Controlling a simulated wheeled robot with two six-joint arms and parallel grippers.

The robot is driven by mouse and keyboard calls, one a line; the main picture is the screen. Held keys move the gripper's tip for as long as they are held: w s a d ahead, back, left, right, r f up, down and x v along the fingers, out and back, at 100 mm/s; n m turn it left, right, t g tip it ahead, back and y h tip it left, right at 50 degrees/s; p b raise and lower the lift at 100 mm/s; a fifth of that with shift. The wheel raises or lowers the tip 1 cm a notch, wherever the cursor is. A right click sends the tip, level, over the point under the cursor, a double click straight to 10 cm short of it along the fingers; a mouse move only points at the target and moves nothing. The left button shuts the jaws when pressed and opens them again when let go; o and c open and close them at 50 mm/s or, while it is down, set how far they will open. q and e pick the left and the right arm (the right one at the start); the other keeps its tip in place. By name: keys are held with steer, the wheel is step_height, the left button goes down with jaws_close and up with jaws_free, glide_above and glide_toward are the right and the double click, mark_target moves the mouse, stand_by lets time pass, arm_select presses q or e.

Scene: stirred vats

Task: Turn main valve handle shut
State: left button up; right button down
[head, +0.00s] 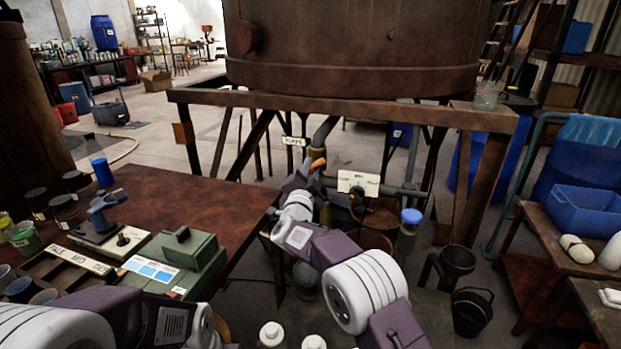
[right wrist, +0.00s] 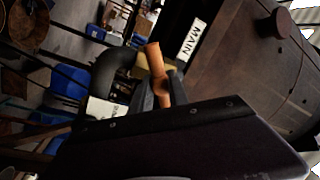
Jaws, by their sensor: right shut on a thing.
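The main valve's orange handle (head: 317,164) shows under the big rusty vat in the head view, below a white label (head: 294,141). In the right wrist view the orange handle (right wrist: 156,62) stands beside the label reading MAIN (right wrist: 190,38). My right gripper (right wrist: 163,90) is shut on the handle, with its dark fingers around the handle's lower part. In the head view this gripper (head: 312,175) is small and partly hidden by my right arm. A dark curved pipe (right wrist: 113,68) runs beside the handle. My left arm enters at the lower left; its gripper is out of the picture.
The rusty vat (head: 350,45) stands on a steel frame (head: 340,107). A white plate (head: 357,183) and a blue-capped bottle (head: 410,218) are right of the valve. A wooden table (head: 150,195) with a green box (head: 185,248) is at left. Dark buckets (head: 472,308) stand at right.

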steer(key=m+h+b, duration=0.1)
steer(key=m+b, duration=0.1)
steer(key=m, duration=0.3)
steer(key=shift+f+b, duration=0.15)
steer(key=shift+b, duration=0.2)
steer(key=shift+m+h+b, duration=0.7)
steer(key=shift+m+b, duration=0.3)
steer(key=shift+m, duration=1)
steer(key=c, duration=1.3)
jaws_free()
